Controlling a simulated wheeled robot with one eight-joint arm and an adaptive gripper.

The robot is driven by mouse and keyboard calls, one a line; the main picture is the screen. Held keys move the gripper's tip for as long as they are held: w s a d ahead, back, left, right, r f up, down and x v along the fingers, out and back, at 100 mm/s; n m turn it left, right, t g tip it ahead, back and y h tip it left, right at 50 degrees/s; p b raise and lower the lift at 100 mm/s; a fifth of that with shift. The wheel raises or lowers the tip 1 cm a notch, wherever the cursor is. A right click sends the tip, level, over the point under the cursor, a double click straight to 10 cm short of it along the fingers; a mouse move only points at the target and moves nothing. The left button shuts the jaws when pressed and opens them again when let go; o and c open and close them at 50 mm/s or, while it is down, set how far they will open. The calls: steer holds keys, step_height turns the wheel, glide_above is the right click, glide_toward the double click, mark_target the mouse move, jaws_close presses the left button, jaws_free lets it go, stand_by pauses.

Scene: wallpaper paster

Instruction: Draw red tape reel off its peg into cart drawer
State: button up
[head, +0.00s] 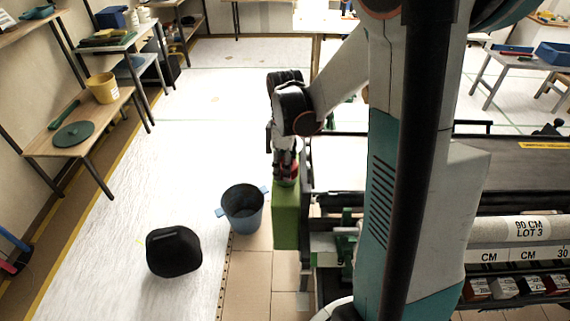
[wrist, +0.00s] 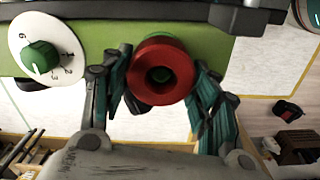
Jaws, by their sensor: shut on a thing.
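The red tape reel (wrist: 163,52) is a thick ring with a dark round hole, facing me in the wrist view. In the head view a bit of the red reel (head: 289,170) shows under my gripper (head: 286,158), at the top of a green panel (head: 287,220). I cannot make out the cart drawer for sure.
A green dial (wrist: 40,57) on a white disc is left of the reel. A blue bucket (head: 243,210) and a black rounded object (head: 173,251) stand on the floor left of the panel. A rack with small boxes (head: 505,288) is at lower right. Open floor lies to the left.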

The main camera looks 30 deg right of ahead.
steer(key=shift+r+p, duration=1.55)
steer(key=shift+r, duration=0.7)
steer(key=shift+r+p, duration=1.4)
steer(key=shift+r, duration=0.6)
